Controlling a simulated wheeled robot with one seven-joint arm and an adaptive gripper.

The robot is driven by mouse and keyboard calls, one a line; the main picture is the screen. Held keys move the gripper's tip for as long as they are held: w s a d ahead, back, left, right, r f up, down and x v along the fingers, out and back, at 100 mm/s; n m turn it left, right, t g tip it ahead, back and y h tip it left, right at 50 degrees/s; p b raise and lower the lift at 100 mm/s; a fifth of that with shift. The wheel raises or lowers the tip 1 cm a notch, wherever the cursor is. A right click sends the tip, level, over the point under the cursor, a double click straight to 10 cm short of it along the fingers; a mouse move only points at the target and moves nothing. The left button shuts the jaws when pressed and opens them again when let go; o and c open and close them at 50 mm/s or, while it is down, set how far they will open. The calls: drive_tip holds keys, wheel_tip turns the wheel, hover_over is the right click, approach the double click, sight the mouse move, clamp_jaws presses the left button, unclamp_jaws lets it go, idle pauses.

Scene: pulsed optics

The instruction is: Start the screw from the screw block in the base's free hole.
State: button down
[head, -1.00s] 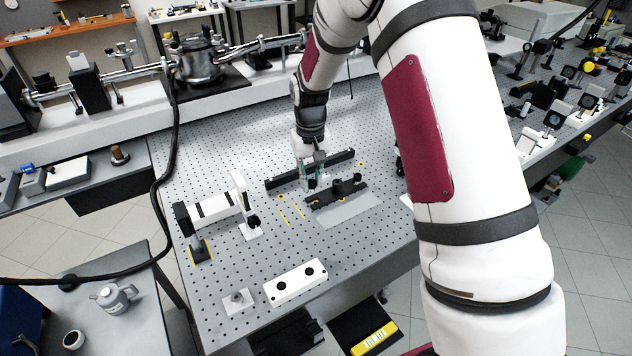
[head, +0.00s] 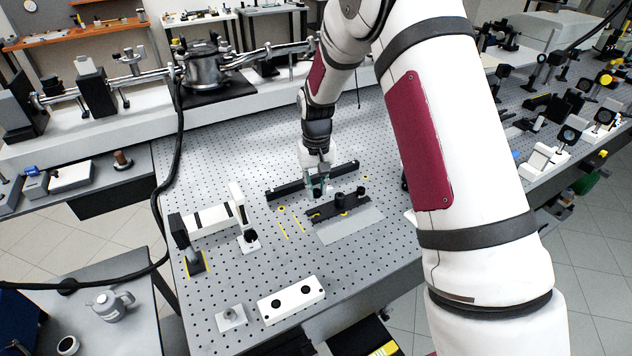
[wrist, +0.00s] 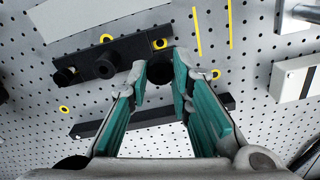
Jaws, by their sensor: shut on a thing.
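The base is a long black bar (head: 325,211) on the perforated table, with black knobs standing on it. It also shows in the wrist view (wrist: 128,50), with a yellow ring near its right end, close to my fingertips. My gripper (head: 317,192) points down over the left end of the base in the head view. In the wrist view, its green-padded fingers (wrist: 161,78) are shut on a dark round-headed piece, the screw (wrist: 160,70). The screw's lower end is hidden, so I cannot tell whether it touches the base. I cannot tell for sure which block is the screw block.
A long black rail (head: 288,189) lies just behind the base. A white block with two dark holes (head: 291,299) and a small pale block (head: 231,318) are at the front. White and black mounts (head: 208,218) stand to the left. A grey plate (head: 350,226) lies before the base.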

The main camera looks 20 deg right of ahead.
drive_tip(key=shift+f+b, duration=0.35)
drive_tip(key=shift+f, duration=1.4)
drive_tip(key=n, duration=0.2)
drive_tip(key=shift+n, duration=0.4)
drive_tip(key=n, duration=0.4)
drive_tip(key=shift+n+b, duration=0.3)
drive_tip(key=n, duration=0.6)
drive_tip(key=shift+s+f+b, duration=0.15)
drive_tip(key=shift+f+b, duration=0.25)
drive_tip(key=shift+f, duration=0.7)
drive_tip(key=shift+a, duration=0.1)
drive_tip(key=m, duration=0.4)
drive_tip(key=shift+m, duration=0.3)
